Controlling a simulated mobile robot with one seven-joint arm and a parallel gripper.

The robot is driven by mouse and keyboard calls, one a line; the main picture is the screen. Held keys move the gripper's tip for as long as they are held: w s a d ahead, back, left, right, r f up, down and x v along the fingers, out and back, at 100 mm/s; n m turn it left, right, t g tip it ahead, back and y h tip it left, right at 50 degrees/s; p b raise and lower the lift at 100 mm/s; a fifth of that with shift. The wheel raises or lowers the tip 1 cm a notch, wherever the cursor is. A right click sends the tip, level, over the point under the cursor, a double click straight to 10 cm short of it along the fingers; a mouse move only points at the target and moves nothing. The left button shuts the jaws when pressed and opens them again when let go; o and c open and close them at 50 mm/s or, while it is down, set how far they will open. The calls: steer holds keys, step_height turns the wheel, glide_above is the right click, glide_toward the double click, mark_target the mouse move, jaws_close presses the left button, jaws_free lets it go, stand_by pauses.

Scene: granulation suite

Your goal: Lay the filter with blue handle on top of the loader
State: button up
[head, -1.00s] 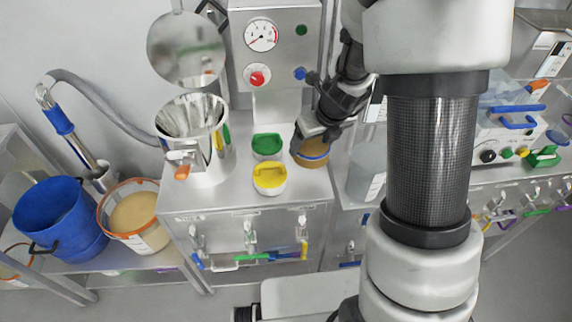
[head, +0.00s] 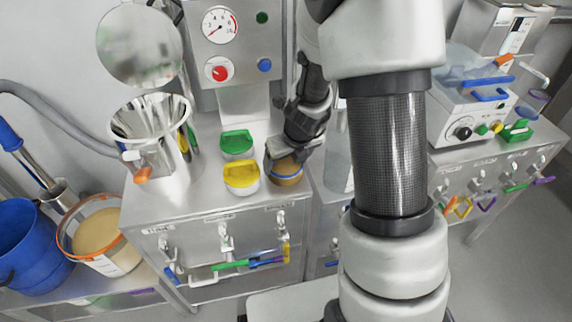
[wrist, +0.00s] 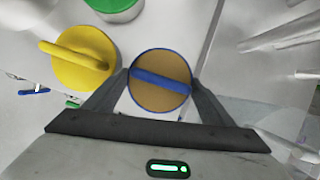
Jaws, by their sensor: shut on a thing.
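The filter with blue handle (wrist: 160,82) is a round tan disc with a blue rim and a blue bar across it. My gripper (wrist: 160,92) has a finger on each side of it and is shut on it. In the head view the filter (head: 287,171) is at the right front of the steel cabinet top, partly hidden by my gripper (head: 285,154). I cannot tell whether it touches the top. A steel funnel-shaped vessel (head: 150,118) stands at the left of the cabinet; it may be the loader, but no label shows.
A yellow-handled filter (head: 241,177) and a green-handled one (head: 237,145) stand just left of my gripper. A round steel plate (head: 140,45) hangs above the vessel. A gauge panel (head: 238,45) stands behind. A blue bucket (head: 25,250) and an orange-rimmed tub (head: 98,235) are at lower left.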

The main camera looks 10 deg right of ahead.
steer(key=o, duration=0.9)
steer(key=shift+s+r+p, duration=0.1)
steer(key=shift+r+p, duration=0.2)
steer(key=shift+r, duration=0.2)
steer(key=s+a+r+n+y+p, duration=0.1)
steer(key=s+a+r+n+p, duration=0.15)
steer(key=s+r+n, duration=0.6)
steer(key=s+a+r+n+y+p, duration=0.15)
steer(key=s+r+n+p, duration=0.25)
steer(key=r+n, duration=0.95)
steer(key=s+d+r+n+h, duration=0.1)
steer(key=s+r+n, duration=0.2)
steer(key=n, duration=0.1)
steer(key=s+d+r+n+h, duration=0.1)
steer(key=s+r+n, duration=0.2)
steer(key=n, duration=0.1)
steer(key=s+d+r+n+t+h, duration=0.1)
steer(key=s+d+r+n, duration=0.1)
steer(key=s+r+n, duration=0.1)
steer(key=shift+s+r+n, duration=0.2)
steer(key=shift+s+n, duration=0.2)
steer(key=shift+s, duration=0.2)
